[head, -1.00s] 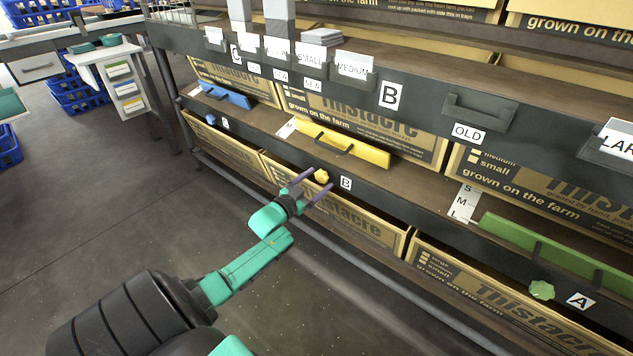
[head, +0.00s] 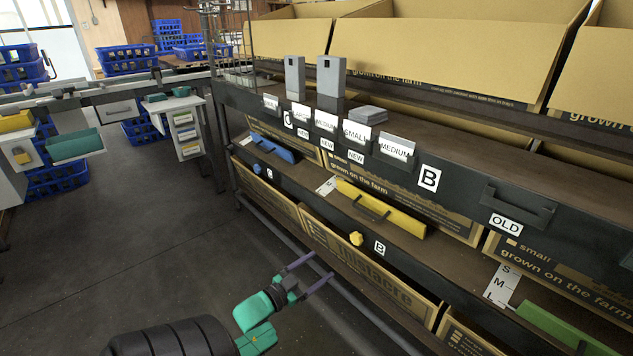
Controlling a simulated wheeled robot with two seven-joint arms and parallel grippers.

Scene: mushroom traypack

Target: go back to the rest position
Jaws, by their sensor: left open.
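My left gripper (head: 318,272) is low in the middle of the head view, with its two purple fingers apart and nothing between them. It is in front of the lower shelf's cardboard boxes, below and left of the yellow knob (head: 356,239) and apart from it. The knob sits on the dark rail beside the B label (head: 380,247). My green and black left arm comes in from the bottom edge. My right gripper is not in view.
A dark shelf rack (head: 431,180) with cardboard boxes (head: 367,277) fills the right side. A yellow handled bar (head: 381,207) and a blue one (head: 272,148) lie on its middle shelf. Blue crates (head: 126,59) stand at the back left. The grey floor (head: 150,235) at left is clear.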

